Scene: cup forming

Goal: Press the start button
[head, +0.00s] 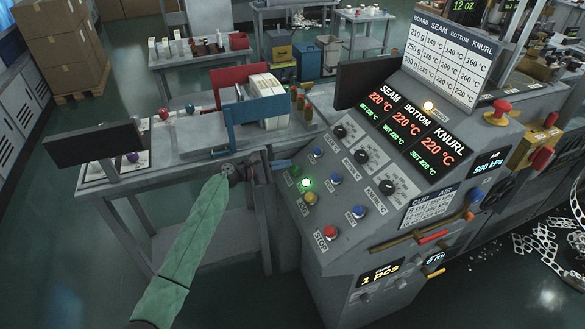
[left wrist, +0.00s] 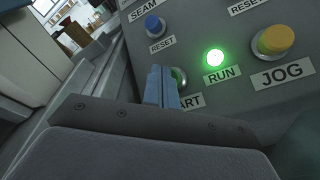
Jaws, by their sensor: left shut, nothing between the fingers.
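The green start button (head: 295,171) sits on the sloped front of the control panel, at its left edge. In the left wrist view the start button (left wrist: 180,76) is partly hidden behind my fingers, and its label (left wrist: 190,102) shows only "ART". My left gripper (head: 284,163) comes in from the left on a green-sleeved arm. Its blue fingers (left wrist: 162,74) are shut together and empty, with the tips at the button; I cannot tell whether they touch it. The RUN lamp (left wrist: 215,58) beside it glows green. My right gripper is not in view.
The yellow JOG button (left wrist: 274,40), a blue reset button (left wrist: 154,25) and the red STOP button (head: 330,232) are close by. Dials (head: 340,131) and lit temperature readouts (head: 405,118) are higher up. A grey table (head: 185,160) stands left of the panel.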

